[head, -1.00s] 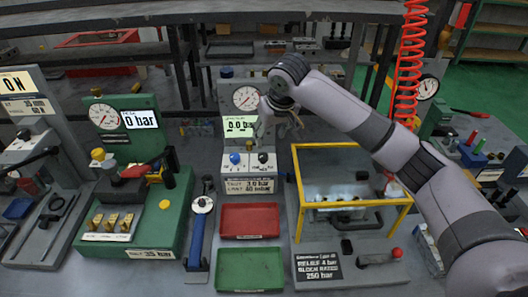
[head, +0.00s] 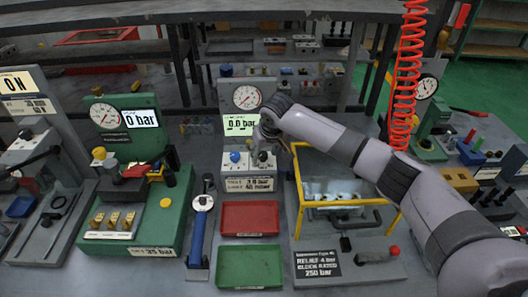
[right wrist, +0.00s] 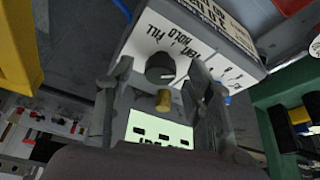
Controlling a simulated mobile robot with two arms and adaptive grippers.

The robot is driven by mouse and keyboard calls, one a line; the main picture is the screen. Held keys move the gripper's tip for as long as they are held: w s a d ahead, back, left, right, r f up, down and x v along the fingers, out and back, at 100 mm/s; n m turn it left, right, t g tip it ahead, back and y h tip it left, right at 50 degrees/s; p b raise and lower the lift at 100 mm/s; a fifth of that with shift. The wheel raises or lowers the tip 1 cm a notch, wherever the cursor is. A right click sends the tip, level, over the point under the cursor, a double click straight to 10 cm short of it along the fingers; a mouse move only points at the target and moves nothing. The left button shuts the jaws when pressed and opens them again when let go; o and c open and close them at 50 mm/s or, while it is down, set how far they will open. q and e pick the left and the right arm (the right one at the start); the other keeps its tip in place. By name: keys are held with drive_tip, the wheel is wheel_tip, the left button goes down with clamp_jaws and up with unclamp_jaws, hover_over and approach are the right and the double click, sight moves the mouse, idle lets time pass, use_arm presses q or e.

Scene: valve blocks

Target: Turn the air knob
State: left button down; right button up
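A round black knob with a white pointer mark (right wrist: 160,68) sits on a white-faced panel lettered with words like FILL and HOLD, upside down in the right wrist view. My right gripper (right wrist: 161,80) is open, one finger on either side of the knob; I cannot tell if either touches it. In the head view the gripper (head: 264,141) is over the right part of the grey panel (head: 249,170) and partly covers the black knob there. A blue knob (head: 235,157) is left of it. Above, a gauge (head: 247,97) and a 0.0 bar display (head: 236,123) show. My left gripper is not in view.
A red tray (head: 250,222) and a green tray (head: 249,268) lie in front of the panel. A yellow-framed guard (head: 296,180) stands close at right, under my right arm. A green valve block (head: 140,225) is at left. A brass fitting (right wrist: 163,100) lies between the fingers.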

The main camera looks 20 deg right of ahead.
clamp_jaws()
idle(0.4)
